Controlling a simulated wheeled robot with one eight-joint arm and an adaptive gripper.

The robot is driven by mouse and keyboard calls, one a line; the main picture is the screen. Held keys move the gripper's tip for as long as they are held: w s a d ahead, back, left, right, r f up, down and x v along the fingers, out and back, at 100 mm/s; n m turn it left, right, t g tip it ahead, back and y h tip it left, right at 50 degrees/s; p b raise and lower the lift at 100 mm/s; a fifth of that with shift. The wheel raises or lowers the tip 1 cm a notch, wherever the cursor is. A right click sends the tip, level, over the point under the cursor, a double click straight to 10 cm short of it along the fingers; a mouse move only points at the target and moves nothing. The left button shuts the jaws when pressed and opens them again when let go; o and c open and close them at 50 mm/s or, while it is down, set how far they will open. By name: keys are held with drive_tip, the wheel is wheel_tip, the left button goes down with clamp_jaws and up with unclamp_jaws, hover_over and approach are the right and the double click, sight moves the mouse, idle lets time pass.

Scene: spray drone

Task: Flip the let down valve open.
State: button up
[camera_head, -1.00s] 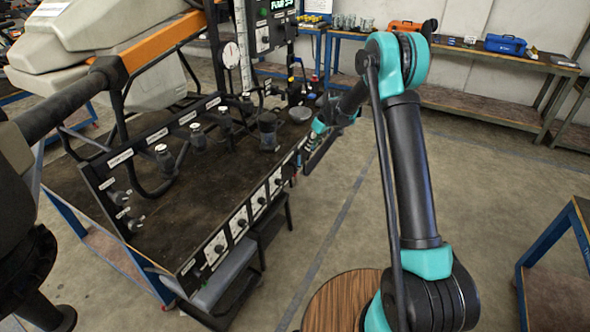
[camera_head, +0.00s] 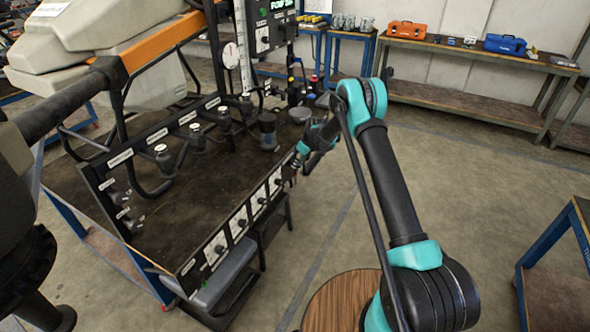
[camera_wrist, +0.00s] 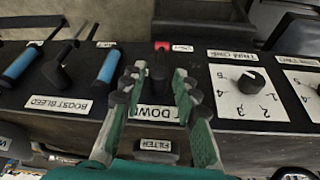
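In the wrist view, the let down valve (camera_wrist: 159,66) is a black lever with a red part at its top end. Its label (camera_wrist: 152,112), reading "DOWN", is partly hidden by my fingers. My gripper (camera_wrist: 157,76) is open, with one green and grey finger on each side of the lever. Gaps show between fingers and lever, and I cannot tell whether either touches. In the head view, my gripper (camera_head: 300,156) is at the right end of the bench's front panel, and the valve there is too small to make out.
Blue-handled levers (camera_wrist: 108,66) and the black boost bleed lever (camera_wrist: 57,70) are left of my gripper. Numbered dials (camera_wrist: 247,84) are to its right. A filter label (camera_wrist: 156,145) lies below. The bench (camera_head: 190,235) has pipes and fittings on top.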

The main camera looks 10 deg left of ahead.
drive_tip(key=shift+x, duration=2.7)
clamp_jaws()
